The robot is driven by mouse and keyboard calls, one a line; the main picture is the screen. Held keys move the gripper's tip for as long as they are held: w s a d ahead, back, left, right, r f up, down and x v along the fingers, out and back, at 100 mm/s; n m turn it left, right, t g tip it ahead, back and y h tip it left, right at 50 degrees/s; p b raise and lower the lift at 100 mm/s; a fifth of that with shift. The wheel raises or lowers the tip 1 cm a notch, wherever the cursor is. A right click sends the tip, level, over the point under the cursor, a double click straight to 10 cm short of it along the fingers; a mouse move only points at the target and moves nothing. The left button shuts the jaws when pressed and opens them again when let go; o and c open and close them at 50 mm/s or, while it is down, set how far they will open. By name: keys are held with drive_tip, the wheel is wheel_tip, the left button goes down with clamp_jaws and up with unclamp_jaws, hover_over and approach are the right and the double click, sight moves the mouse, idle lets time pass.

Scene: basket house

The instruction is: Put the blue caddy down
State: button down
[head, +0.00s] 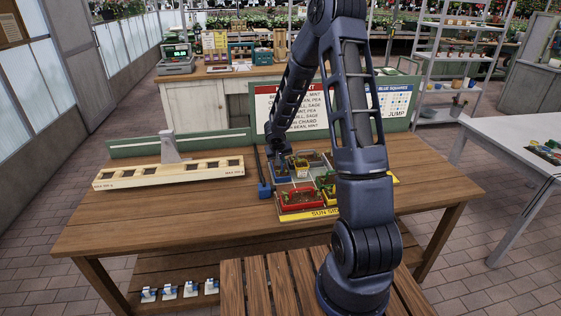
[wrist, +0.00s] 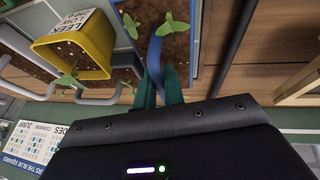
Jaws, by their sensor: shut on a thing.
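The blue caddy (head: 282,179) is at the left back part of the tray (head: 297,215) on the wooden table, partly hidden by my gripper. In the wrist view the blue caddy (wrist: 194,45) shows dark soil and green seedlings, with its blue handle between my green fingers. My gripper (wrist: 158,82) is shut on this handle; in the head view my gripper (head: 278,153) points down over the caddy. I cannot tell whether the caddy's base touches the tray.
Red caddies (head: 302,199) and a yellow caddy (wrist: 97,45) labelled LEEK stand close by. A dark pole on a blue base (head: 264,189) stands just left of the tray. A pale slotted rack (head: 170,174) lies further left. Sign boards (head: 262,105) stand behind. The table's front left is clear.

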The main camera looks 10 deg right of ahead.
drive_tip(key=c, duration=1.5)
unclamp_jaws()
drive_tip(key=s+d+r, duration=0.1)
drive_tip(key=s+r, duration=0.3)
drive_tip(key=r, duration=0.3)
drive_tip(key=s+d+r+h, duration=0.1)
drive_tip(key=s+r, duration=0.2)
drive_tip(key=r, duration=0.4)
drive_tip(key=s+d+r, duration=0.2)
drive_tip(key=s+r, duration=0.2)
drive_tip(key=r, duration=0.3)
drive_tip(key=s+d+r+y, duration=0.1)
drive_tip(key=s+r, duration=0.3)
drive_tip(key=s, duration=0.5)
drive_tip(key=s+d+r+y, duration=0.1)
drive_tip(key=s+r, duration=0.3)
drive_tip(key=s, duration=0.5)
drive_tip(key=s+d+r+y, duration=0.1)
drive_tip(key=s+r, duration=0.3)
drive_tip(key=s, duration=0.5)
drive_tip(key=shift+d+r, duration=0.3)
drive_tip(key=shift+d, duration=0.35)
